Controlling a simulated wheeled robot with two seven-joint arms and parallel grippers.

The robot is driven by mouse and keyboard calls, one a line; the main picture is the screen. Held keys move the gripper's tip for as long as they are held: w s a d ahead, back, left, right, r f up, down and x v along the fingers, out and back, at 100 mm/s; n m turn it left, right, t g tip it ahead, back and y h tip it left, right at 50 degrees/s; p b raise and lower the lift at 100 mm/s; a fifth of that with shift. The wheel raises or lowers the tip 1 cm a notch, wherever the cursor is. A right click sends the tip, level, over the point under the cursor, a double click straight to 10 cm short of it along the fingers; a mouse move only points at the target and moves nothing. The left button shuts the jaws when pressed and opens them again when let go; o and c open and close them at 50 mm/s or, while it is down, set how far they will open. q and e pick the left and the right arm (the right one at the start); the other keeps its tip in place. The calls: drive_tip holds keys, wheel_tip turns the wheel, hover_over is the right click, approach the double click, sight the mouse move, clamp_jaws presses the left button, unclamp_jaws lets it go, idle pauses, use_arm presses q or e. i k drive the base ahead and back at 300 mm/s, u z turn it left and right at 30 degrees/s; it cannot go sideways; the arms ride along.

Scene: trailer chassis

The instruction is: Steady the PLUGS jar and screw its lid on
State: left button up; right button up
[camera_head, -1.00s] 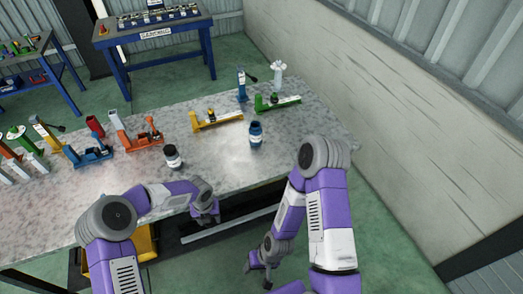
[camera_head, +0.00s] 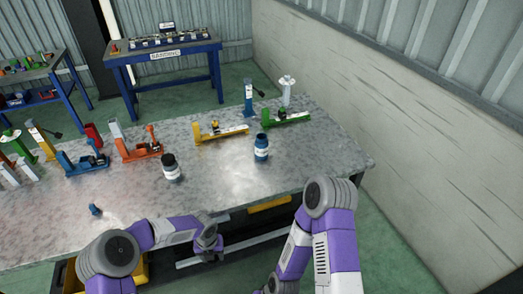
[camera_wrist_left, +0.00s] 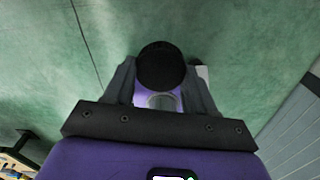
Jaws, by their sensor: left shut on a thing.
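Two jars stand upright on the grey worktable: a dark jar with a white label (camera_head: 172,170) and a blue jar with a pale label (camera_head: 262,148). Their lettering is too small to read, so I cannot tell which is PLUGS. My left gripper (camera_head: 209,250) is low at the table's front edge, below and apart from both jars. In the left wrist view it (camera_wrist_left: 160,85) is shut on a round black thing (camera_wrist_left: 161,66) that looks like a lid. My right gripper (camera_head: 273,286) is at the bottom edge, mostly cut off; its jaws cannot be made out.
Orange (camera_head: 140,152), yellow (camera_head: 218,132) and green (camera_head: 290,118) stands line the table's (camera_head: 225,178) back. A small blue piece (camera_head: 95,209) lies at the front left. A blue workbench (camera_head: 165,58) stands behind; a pale wall is right.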

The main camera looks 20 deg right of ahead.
sight(262, 142)
drive_tip(key=u, duration=2)
drive_tip(key=k, duration=0.95)
drive_tip(key=z, duration=1.55)
drive_tip(key=i, duration=0.5)
